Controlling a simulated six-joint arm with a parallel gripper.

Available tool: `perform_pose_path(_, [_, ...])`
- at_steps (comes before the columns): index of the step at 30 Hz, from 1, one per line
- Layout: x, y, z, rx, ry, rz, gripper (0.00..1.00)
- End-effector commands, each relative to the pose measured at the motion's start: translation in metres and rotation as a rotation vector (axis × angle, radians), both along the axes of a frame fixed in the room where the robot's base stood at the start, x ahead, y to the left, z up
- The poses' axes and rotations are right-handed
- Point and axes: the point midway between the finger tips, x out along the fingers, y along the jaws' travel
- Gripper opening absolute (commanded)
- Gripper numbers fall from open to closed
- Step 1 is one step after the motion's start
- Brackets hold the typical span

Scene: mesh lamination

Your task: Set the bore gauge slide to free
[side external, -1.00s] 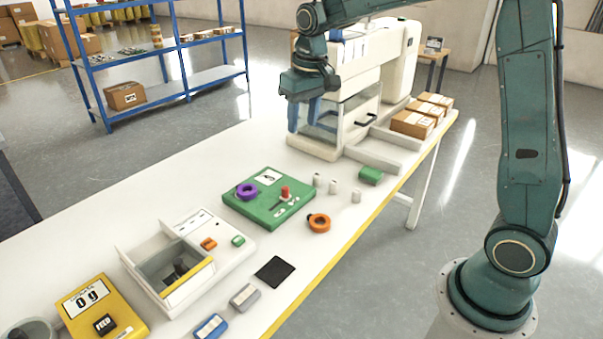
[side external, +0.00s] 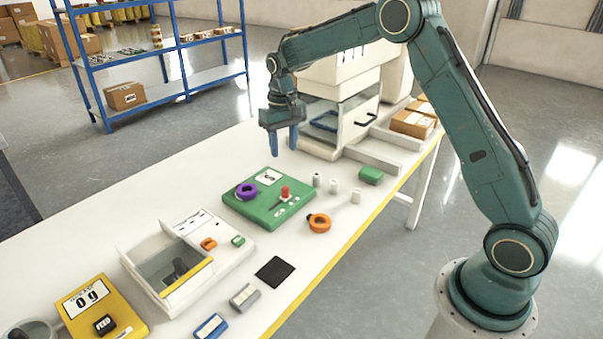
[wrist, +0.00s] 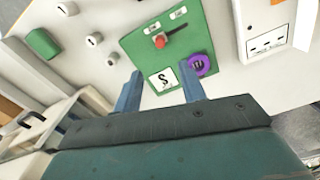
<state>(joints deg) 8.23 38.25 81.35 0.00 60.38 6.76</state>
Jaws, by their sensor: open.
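The bore gauge is a green board (side external: 257,211) lying flat on the table. Its slide has a red knob (side external: 285,191) in a short slot; the small labels beside the slot are too small to read. The knob also shows in the wrist view (wrist: 160,41), ahead of my fingertips. My gripper (side external: 283,153) points down with blue fingers apart and nothing between them. It is above and behind the board, touching neither board nor knob. In the wrist view my gripper (wrist: 162,78) is over the board's edge near its white S card (wrist: 163,80).
A purple ring (side external: 246,191) sits on the board. An orange ring (side external: 320,223) and several small white cylinders (side external: 333,187) stand on the table to its right. A white machine (side external: 340,115) stands behind. A scale-like box (side external: 187,260) is at front left.

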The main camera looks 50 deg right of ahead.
Motion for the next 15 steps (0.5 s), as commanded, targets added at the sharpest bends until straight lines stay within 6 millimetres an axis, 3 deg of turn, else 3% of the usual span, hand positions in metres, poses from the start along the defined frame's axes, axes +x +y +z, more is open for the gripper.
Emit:
perform_pose_path(8, [-0.001,0.0,-0.019,0.0,0.004,0.0,0.41])
perform_pose_path(15, [-0.001,0.0,-0.052,0.0,0.005,0.001,0.41])
